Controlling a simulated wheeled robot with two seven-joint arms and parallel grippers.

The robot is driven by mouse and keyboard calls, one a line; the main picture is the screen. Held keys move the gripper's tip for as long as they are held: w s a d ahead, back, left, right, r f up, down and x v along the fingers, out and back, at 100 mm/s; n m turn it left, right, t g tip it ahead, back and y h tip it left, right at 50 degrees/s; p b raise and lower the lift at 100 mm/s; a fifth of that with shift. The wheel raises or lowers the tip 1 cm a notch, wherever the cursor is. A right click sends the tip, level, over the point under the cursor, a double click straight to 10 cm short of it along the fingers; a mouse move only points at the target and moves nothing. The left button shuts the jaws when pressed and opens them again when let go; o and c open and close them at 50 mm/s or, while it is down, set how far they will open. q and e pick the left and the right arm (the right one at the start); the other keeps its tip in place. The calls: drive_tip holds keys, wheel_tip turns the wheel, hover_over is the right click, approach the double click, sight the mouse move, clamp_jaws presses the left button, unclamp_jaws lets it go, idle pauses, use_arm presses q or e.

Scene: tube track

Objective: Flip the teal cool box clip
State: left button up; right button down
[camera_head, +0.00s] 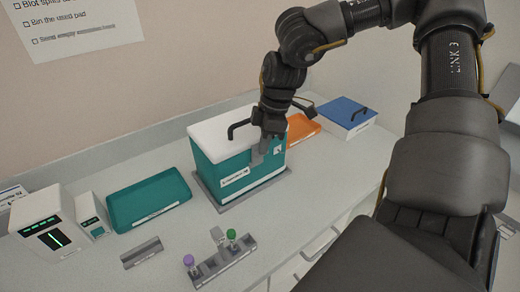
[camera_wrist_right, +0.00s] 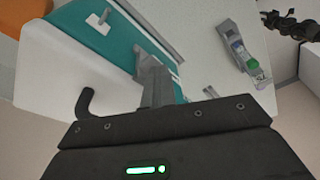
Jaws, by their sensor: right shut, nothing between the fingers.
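The teal cool box (camera_head: 222,176) has a white lid (camera_head: 222,128) with a black handle and stands on a grey base plate. Its lid looks closed. My right gripper (camera_head: 264,150) is at the box's front upper edge, its fingers shut and empty. In the right wrist view the grey fingers (camera_wrist_right: 152,68) reach over the lid edge to the teal front (camera_wrist_right: 118,48). A grey piece (camera_wrist_right: 151,42) by the fingertips appears to be the clip; the fingers partly hide it, so contact and its position are unclear. My left gripper does not show clearly.
A teal tray (camera_head: 150,199) and white devices (camera_head: 42,228) stand left. A grey rack (camera_head: 222,262) with purple- and green-capped tubes is in front. An orange box (camera_head: 302,127) and a blue-lidded box (camera_head: 340,110) stand right, behind my arm. The front counter has some free room.

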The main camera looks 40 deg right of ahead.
drive_tip(key=shift+s+a+f+b, duration=0.15)
drive_tip(key=shift+s+f+b, duration=0.6)
drive_tip(key=shift+f+b, duration=0.15)
drive_tip(key=shift+f, duration=0.1)
drive_tip(key=shift+s+a+f+b, duration=0.2)
drive_tip(key=shift+s+f+b, duration=1.1)
drive_tip(key=shift+b, duration=0.45)
drive_tip(key=s+a+p+v, duration=0.1)
drive_tip(key=p+v, duration=0.4)
drive_tip(key=v, duration=0.4)
drive_tip(key=shift+a+p, duration=0.35)
drive_tip(key=shift+p, duration=0.05)
